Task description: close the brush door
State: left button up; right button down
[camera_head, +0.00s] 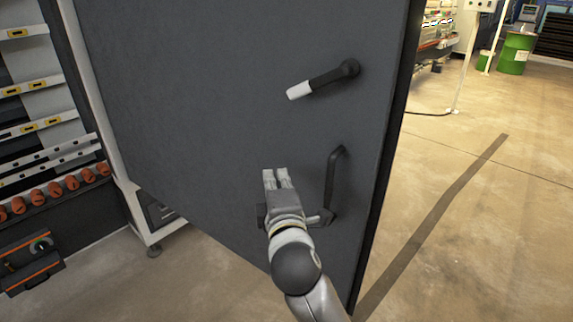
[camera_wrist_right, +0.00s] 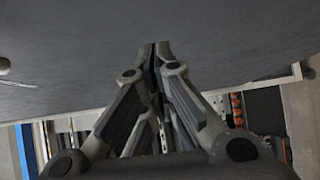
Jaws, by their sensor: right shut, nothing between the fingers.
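The brush door (camera_head: 220,95) is a large dark grey panel that fills the middle of the head view. It stands swung out, with its free edge on the right over open floor. A lever with a white grip (camera_head: 318,80) sits on its upper right, and a black pull handle (camera_head: 334,180) is below. My right gripper (camera_head: 276,172) is shut and empty, in front of the door's lower part, left of the pull handle. In the right wrist view its fingertips (camera_wrist_right: 161,45) point at the grey door surface (camera_wrist_right: 220,40); I cannot tell whether they touch. My left gripper is not in view.
A rack with levels and orange-red items (camera_head: 55,190) stands on the left, with a dark case (camera_head: 30,262) on the floor below. A white machine foot (camera_head: 152,232) shows under the door. The floor (camera_head: 480,220) on the right is clear; a green drum (camera_head: 515,53) stands far back.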

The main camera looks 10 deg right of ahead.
aim_at(283, 155)
jog(key=shift+w+d+p, duration=0.3)
jog(key=shift+w+d, duration=0.45)
jog(key=shift+w, duration=0.3)
jog(key=shift+w+d+p, duration=0.3)
jog(key=shift+w+d, duration=0.4)
jog(key=shift+w, duration=0.35)
